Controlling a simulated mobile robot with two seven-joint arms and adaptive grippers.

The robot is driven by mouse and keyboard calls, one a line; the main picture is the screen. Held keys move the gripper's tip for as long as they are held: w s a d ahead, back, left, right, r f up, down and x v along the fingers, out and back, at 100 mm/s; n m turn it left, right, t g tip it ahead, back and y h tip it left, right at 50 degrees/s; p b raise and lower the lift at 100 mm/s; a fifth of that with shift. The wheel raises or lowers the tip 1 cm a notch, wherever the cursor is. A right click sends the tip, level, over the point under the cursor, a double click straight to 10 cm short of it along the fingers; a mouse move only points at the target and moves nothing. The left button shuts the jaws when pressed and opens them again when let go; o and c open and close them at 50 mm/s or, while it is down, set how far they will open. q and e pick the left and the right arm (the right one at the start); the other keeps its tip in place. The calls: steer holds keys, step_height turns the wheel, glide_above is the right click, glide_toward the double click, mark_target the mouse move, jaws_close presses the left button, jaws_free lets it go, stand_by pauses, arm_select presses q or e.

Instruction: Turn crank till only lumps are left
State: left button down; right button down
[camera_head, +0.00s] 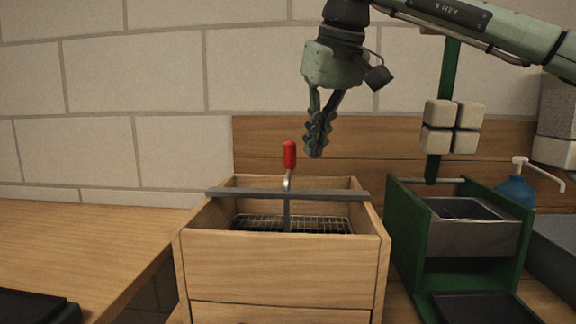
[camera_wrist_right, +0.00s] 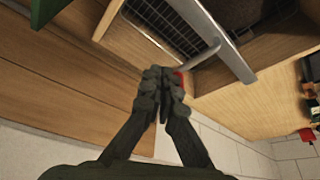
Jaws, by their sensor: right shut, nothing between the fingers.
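The crank has a red handle (camera_head: 289,155) that stands upright on a bent metal rod above a grey crossbar (camera_head: 330,194). The crossbar spans a wooden sieve box (camera_head: 283,266) with a wire mesh (camera_head: 300,224) inside. No soil or lumps can be made out on the mesh. My right gripper (camera_head: 314,154) is shut and empty, pointing down just right of the handle and apart from it in the head view. In the right wrist view the shut fingers (camera_wrist_right: 162,76) partly cover the red handle (camera_wrist_right: 179,77). My left gripper is not in view.
A green stand (camera_head: 408,230) with a metal hopper (camera_head: 472,236) and pale blocks (camera_head: 453,127) stands right of the box. A blue pump bottle (camera_head: 515,190) is behind it. A black tray (camera_head: 36,307) lies at front left. The left worktop (camera_head: 80,240) is mostly clear.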

steer(key=shift+f, duration=0.15)
stand_by(0.4)
step_height(320, 180, down, 3)
steer(key=shift+f+b, duration=0.1)
steer(key=shift+b, duration=0.25)
stand_by(0.3)
